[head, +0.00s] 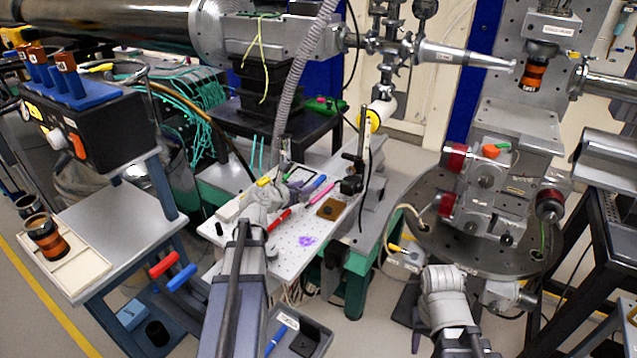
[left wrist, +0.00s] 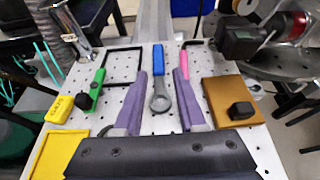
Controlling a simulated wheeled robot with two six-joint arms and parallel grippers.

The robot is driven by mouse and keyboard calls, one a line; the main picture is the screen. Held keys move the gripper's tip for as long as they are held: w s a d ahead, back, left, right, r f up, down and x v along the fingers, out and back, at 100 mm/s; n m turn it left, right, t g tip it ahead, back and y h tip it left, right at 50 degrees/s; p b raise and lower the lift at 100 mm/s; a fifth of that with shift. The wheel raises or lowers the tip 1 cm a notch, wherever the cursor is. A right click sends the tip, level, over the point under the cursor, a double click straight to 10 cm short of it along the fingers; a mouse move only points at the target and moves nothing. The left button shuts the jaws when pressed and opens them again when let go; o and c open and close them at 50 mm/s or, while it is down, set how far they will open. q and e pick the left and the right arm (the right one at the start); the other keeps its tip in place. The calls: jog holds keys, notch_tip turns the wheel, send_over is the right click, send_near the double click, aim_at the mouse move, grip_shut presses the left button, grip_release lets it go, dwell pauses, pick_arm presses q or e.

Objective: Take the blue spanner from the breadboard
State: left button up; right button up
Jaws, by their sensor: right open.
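The blue spanner (left wrist: 159,62) lies on the perforated breadboard (left wrist: 225,162), its blue handle pointing away and its grey ring end nearer me. In the head view the blue handle (head: 316,183) shows just beyond my left gripper (head: 294,188). In the left wrist view, my left gripper's purple fingers (left wrist: 162,106) are open, one on each side of the ring end. I see a gap on both sides, and nothing is held. My right gripper (head: 414,320) is open, low beside the round grey table, away from the breadboard.
A pink-handled tool (left wrist: 184,66) lies close right of the spanner. A green tool (left wrist: 97,88), a black frame (left wrist: 122,68) and a yellow block (left wrist: 59,109) lie left. A brown plate (left wrist: 234,102) lies right. A post (head: 360,150) stands at the breadboard's far right.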

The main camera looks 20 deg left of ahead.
aim_at(318, 180)
pick_arm(q)
jog(key=shift+b+x, duration=1.5)
jog(key=shift+x, duration=2.45)
jog(key=shift+a+r, duration=0.1)
jog(key=shift+a, duration=0.1)
grip_shut()
